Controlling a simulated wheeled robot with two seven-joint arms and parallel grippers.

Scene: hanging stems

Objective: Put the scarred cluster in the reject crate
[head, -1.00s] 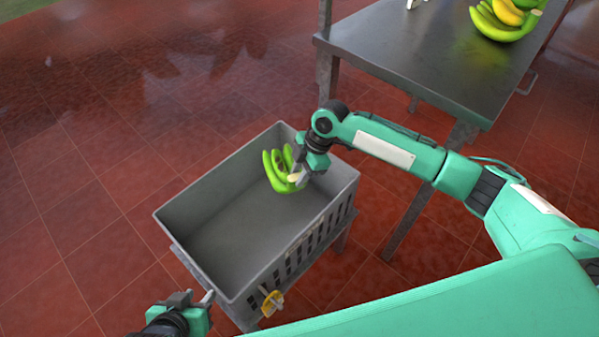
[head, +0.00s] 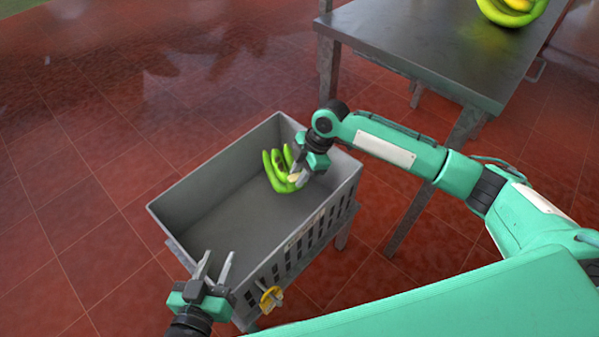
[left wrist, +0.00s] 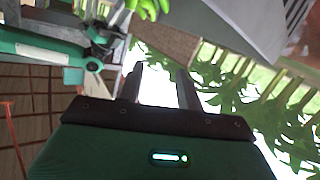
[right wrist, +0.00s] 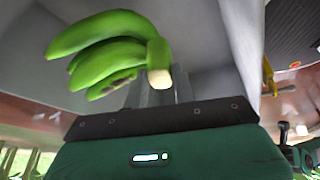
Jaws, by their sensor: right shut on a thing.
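The green banana cluster (head: 272,175) is in my right gripper (head: 301,178), inside the far right part of the grey crate (head: 190,205). In the right wrist view, my right gripper (right wrist: 160,92) is shut on the pale cut crown of the cluster (right wrist: 105,45), its fingers partly hidden by it. A brownish patch shows on a lower banana there. Whether the cluster touches the crate floor I cannot tell. My left gripper (head: 214,265) is empty and open, fingers apart, by the crate's near left corner; its fingers also show apart in the left wrist view (left wrist: 158,88).
A yellow piece (head: 270,297) sits on the crate's near side. The crate is otherwise empty; red tiled floor (head: 80,140) lies open on the left.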

